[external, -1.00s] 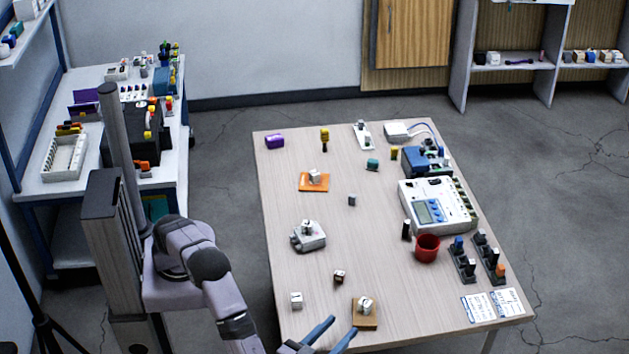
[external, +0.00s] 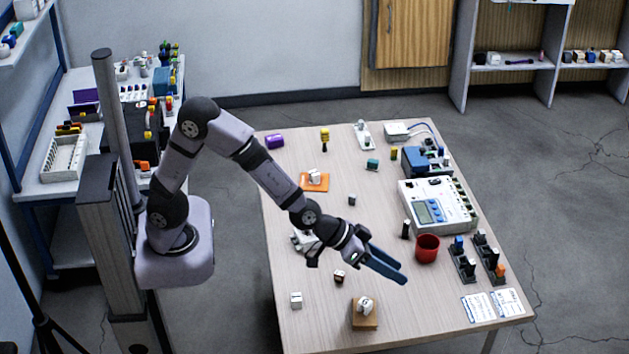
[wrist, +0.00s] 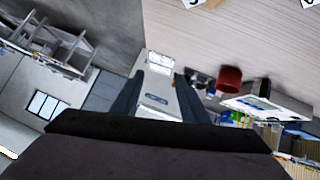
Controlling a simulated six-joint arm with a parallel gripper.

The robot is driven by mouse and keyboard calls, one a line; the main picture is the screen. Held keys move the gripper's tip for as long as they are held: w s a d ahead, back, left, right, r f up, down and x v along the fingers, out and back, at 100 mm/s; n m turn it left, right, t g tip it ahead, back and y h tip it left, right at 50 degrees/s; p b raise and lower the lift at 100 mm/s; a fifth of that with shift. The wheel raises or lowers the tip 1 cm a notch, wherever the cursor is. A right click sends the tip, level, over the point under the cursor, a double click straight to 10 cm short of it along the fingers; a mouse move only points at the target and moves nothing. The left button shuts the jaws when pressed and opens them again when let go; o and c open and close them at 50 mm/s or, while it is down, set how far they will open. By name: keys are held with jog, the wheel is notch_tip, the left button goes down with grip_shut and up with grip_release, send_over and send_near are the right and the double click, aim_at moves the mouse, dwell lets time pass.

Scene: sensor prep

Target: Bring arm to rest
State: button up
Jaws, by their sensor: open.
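My gripper (external: 386,264) hangs above the middle of the wooden table (external: 420,315), with its blue fingers pointing right and slightly down. The fingers are apart and nothing is between them. In the wrist view my gripper (wrist: 156,85) also shows its two dark fingers spread, with the table edge and floor beyond. My arm is raised and bent, reaching from its base at the left over the table. It partly hides a grey-white device below the forearm.
A white cube on a brown block (external: 365,318), a small dark cube (external: 339,276) and a white cube (external: 296,300) stand near the front. A red cup (external: 427,248), a white meter (external: 437,206) and dark racks (external: 462,262) stand to the right. An orange pad (external: 314,182) lies farther back.

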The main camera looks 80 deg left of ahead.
jog(key=s+a+f+g+y+p, duration=0.1)
jog(key=s+a+g, duration=0.4)
jog(key=s+a, duration=0.5)
jog(key=s+a+f+m+g+y+p, duration=0.1)
jog(key=s+a+g+p, duration=0.2)
jog(key=s+a, duration=0.7)
jog(key=s+g, duration=0.2)
jog(key=s, duration=0.7)
jog(key=shift+y+p, duration=0.3)
